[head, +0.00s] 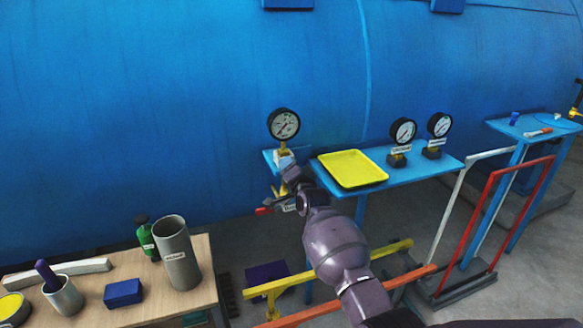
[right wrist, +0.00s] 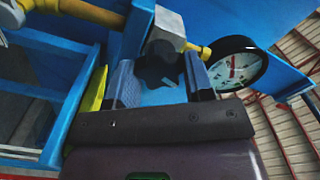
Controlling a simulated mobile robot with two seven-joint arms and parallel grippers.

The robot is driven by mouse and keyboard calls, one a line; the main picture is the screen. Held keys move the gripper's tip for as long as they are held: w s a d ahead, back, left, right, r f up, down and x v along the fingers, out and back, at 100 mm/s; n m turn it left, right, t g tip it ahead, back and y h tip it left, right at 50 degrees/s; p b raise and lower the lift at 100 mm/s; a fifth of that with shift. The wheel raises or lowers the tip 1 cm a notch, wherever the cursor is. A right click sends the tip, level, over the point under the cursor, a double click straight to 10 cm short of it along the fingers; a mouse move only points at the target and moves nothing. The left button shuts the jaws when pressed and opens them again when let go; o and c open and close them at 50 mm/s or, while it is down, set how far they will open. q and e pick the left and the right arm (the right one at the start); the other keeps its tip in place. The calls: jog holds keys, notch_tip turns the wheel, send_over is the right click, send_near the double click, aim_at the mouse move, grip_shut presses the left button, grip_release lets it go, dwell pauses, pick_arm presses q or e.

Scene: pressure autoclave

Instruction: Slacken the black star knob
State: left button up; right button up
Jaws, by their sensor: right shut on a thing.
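The black star knob (right wrist: 158,70) shows in the right wrist view between the two fingers of my right gripper (right wrist: 160,86). It sits just below a grey block on a yellow pipe fitting (right wrist: 190,45). My right gripper is shut on the knob. In the head view my right gripper (head: 288,178) is at the fitting under the left pressure gauge (head: 283,124), and it hides the knob there. The gauge's dial (right wrist: 238,66) also shows beside the fingers in the right wrist view. My left gripper is not in view.
A yellow tray (head: 350,169) lies on the blue shelf (head: 432,172) right of my gripper, with two more gauges (head: 403,131) behind. A red-tipped handle (head: 263,211) is below left. A wooden table (head: 207,270) holds a grey cylinder (head: 177,255). Coloured rails (head: 330,277) stand below.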

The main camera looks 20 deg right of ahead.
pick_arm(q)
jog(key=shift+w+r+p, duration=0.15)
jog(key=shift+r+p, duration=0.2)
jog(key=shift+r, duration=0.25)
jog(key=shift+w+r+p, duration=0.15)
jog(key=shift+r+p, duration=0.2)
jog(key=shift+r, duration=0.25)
pick_arm(e)
jog(key=n, duration=1.5)
jog(key=shift+n, duration=0.3)
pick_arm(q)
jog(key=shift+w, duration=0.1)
pick_arm(e)
jog(key=o, duration=0.9)
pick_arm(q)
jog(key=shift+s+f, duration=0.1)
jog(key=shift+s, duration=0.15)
pick_arm(e)
jog(key=shift+s, duration=0.15)
